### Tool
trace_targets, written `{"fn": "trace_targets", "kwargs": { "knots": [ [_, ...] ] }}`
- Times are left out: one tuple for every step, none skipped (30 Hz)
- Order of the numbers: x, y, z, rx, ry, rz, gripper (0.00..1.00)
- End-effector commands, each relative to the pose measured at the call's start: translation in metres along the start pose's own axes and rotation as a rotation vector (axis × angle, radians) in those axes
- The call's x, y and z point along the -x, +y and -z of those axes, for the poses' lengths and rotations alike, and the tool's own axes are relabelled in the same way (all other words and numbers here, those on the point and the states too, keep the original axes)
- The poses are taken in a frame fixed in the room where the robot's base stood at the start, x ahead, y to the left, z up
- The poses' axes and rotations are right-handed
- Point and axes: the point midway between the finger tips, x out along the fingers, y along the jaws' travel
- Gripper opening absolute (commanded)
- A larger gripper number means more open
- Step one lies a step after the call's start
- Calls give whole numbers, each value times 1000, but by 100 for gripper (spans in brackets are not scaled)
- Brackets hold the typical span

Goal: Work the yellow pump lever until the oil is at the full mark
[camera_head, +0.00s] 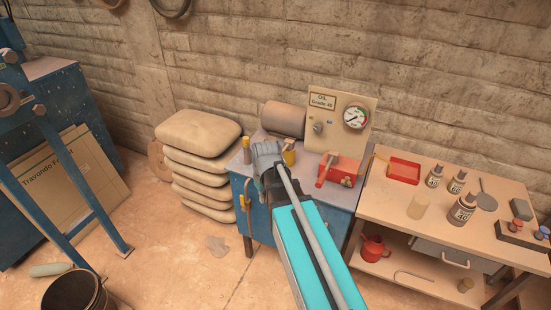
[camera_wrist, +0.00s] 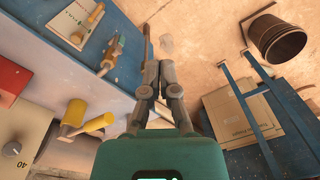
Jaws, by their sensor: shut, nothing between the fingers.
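The yellow pump lever (camera_wrist: 97,123) shows in the wrist view as a yellow grip on a pale stalk beside a short yellow cylinder (camera_wrist: 76,111). In the head view a yellow piece (camera_head: 289,146) shows on the blue cabinet right of my gripper; I cannot tell which part it is. My gripper (camera_wrist: 160,72) is shut and empty, apart from the lever, at the cabinet's left end (camera_head: 263,178). The oil level is too small to read.
A panel (camera_head: 322,103) with a dial (camera_head: 355,118) stands behind. A red box (camera_head: 345,170) sits at the cabinet's right. A wooden bench (camera_head: 450,203) with bottles stands right, stacked sacks (camera_head: 199,142) left. My arm hides much of the cabinet front.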

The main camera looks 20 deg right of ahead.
Motion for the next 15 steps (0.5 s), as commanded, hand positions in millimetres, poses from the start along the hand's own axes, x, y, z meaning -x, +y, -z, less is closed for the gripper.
{"fn": "trace_targets", "kwargs": {
  "knots": [
    [15,13,21,34,5,8,0],
    [19,18,29,58,9,13,0],
    [25,26,40,90,14,21,0],
    [30,33,48,114,19,26,0],
    [34,39,56,139,23,31,0],
    [40,48,66,173,29,37,0],
    [44,54,73,197,34,42,0],
    [48,61,81,222,39,47,0],
    [54,70,91,254,46,52,0],
    [59,78,98,278,52,56,0],
    [63,85,105,303,57,59,0],
    [69,94,114,336,66,64,0],
    [73,101,121,360,72,68,0],
    [77,108,127,383,78,70,0],
    [82,118,135,412,86,73,0]
  ]
}}
